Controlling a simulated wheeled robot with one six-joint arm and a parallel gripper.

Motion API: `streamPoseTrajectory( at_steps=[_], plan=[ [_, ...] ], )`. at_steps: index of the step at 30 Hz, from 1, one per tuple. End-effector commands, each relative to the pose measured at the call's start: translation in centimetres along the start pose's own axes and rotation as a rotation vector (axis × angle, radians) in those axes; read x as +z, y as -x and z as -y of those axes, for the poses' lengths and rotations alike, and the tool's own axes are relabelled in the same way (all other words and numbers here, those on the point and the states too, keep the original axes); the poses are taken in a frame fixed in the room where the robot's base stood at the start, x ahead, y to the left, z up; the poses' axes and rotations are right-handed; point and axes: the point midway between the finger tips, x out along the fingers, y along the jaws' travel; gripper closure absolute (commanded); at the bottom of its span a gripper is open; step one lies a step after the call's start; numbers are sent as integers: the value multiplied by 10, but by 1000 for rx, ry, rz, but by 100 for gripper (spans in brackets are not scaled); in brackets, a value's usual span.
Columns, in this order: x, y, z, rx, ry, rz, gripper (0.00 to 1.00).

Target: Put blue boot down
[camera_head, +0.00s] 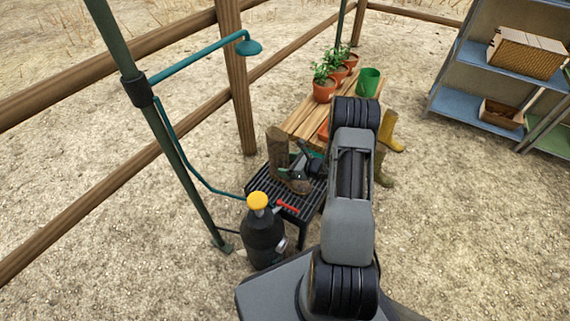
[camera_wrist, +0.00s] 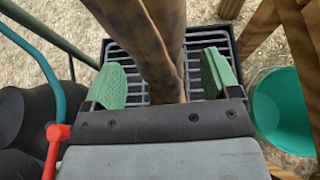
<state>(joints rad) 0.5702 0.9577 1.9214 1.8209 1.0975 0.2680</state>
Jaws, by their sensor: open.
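A tall brown, mud-coloured boot (camera_head: 277,150) stands on the black slatted grate (camera_head: 312,206); no blue shows on it. In the wrist view the boot (camera_wrist: 150,35) rises between the two green finger pads of my gripper (camera_wrist: 163,80). My gripper (camera_head: 304,165) is open around the boot, with a gap on the left pad's side and on the right pad's side. The slats of the grate (camera_wrist: 203,40) show behind the boot. The boot's sole is mostly hidden.
A black tank with a yellow cap (camera_head: 258,202) and a green shower post (camera_head: 165,140) stand left of the grate. A wooden bench (camera_head: 303,122) with potted plants and a green bucket (camera_head: 368,82) is behind. Yellow boots (camera_head: 392,134) stand right of the bench.

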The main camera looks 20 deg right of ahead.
Motion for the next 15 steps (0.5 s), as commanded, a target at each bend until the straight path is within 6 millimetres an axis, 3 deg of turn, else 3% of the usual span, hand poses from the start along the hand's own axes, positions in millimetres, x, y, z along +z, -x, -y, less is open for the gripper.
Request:
streamPoseTrajectory(
  at_steps=[9, 15],
  plan=[
    [3, 64, 1, -5, -2, 1, 18],
    [2, 91, 0, -3, -2, 1, 18]
  ],
)
